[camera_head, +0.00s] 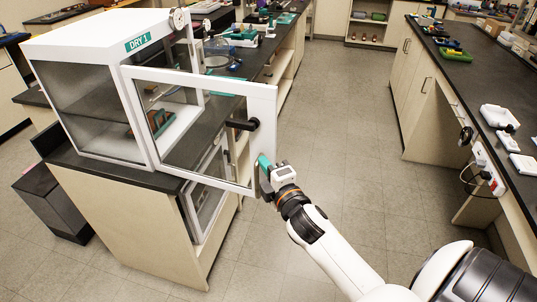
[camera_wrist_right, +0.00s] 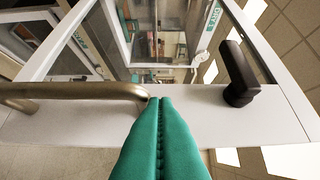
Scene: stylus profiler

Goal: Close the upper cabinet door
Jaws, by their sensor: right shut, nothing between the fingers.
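The upper cabinet door (camera_head: 263,105) has a white frame and a clear pane. It stands open, swung out from the white cabinet (camera_head: 85,42) labelled DRY 1. Its black handle (camera_head: 242,124) is near the free edge, and it also shows in the wrist view (camera_wrist_right: 238,75). My right gripper (camera_head: 263,162), with teal fingers, is shut and empty at the lower free corner of the door. In the wrist view its fingertips (camera_wrist_right: 160,100) overlap the white door frame (camera_wrist_right: 195,125); I cannot tell if they touch it. My left gripper is out of view.
A lower glazed door (camera_head: 198,212) shows beneath the upper one. A dark counter (camera_head: 95,163) carries the cabinet. A tan bar (camera_wrist_right: 70,92) crosses the wrist view at left. The aisle floor (camera_head: 335,110) is clear, with another bench (camera_head: 475,80) on the right.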

